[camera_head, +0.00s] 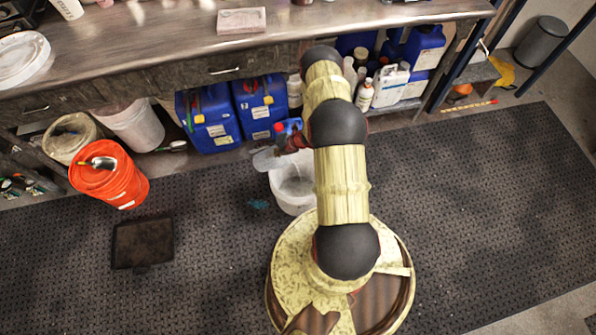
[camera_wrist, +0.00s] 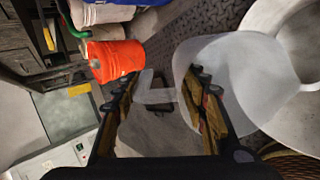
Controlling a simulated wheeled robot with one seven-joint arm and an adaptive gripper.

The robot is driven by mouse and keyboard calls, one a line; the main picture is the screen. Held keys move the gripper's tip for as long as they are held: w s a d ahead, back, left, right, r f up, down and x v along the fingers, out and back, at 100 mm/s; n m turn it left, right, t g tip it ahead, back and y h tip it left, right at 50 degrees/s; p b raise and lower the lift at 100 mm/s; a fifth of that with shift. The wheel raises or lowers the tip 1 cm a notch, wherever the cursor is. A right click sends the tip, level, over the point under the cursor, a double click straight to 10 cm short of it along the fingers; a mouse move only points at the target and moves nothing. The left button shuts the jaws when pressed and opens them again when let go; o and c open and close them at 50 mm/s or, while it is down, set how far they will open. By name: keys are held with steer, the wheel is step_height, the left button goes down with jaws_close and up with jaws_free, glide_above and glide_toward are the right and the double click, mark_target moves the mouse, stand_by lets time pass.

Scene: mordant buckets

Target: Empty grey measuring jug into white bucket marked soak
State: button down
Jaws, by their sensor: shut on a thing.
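The grey measuring jug (camera_head: 265,159) is pale and translucent. In the head view it is at the left rim of a white bucket (camera_head: 293,188) on the floor mat. My gripper (camera_head: 287,140) is shut on the jug's handle; my arm hides part of it. In the wrist view the jug (camera_wrist: 232,78) is beside the right finger of my gripper (camera_wrist: 158,92), with its handle between the fingers. The white bucket (camera_wrist: 296,22) fills the right side there, and the jug overlaps its rim. I cannot read a mark on the bucket or tell what the jug holds.
An orange bucket (camera_head: 118,186) with a metal scoop on top stands left. A cream bucket (camera_head: 68,138) and another white bucket (camera_head: 137,127) stand under the bench (camera_head: 150,50), with blue canisters (camera_head: 210,125) to their right. A dark flat plate (camera_head: 142,243) lies on the mat.

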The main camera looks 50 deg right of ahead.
steer(key=shift+s+d+r+t+y, duration=0.1)
steer(key=shift+s+d+t+y, duration=0.1)
steer(key=shift+t+y, duration=0.1)
stand_by(1.7)
